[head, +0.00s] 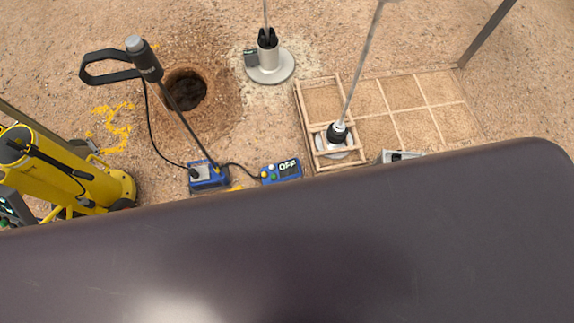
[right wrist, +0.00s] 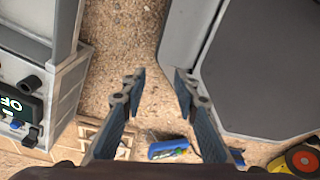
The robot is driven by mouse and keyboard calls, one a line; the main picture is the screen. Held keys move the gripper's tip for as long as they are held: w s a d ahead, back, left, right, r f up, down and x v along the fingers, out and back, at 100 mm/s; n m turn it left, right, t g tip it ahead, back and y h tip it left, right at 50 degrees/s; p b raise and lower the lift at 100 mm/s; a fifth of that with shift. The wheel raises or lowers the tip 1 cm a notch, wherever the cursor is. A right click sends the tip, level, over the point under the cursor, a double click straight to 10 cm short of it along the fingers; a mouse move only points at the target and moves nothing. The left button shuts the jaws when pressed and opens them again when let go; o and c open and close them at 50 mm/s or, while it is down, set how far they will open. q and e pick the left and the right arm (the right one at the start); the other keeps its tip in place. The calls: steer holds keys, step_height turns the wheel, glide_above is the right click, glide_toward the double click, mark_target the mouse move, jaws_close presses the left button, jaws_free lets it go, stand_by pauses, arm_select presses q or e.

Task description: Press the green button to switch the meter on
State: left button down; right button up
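My left gripper is not in view.
A grey panel (right wrist: 20,105) with a cut-off display stands left in the right wrist view. The head view shows a hole (head: 186,88), a yellow cylinder unit (head: 70,170), a round plate with a rod (head: 270,68) and a wooden frame (head: 301,98). A dark surface fills the front.

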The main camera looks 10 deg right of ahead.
jaws_close()
stand_by(0.7)
stand_by(0.5)
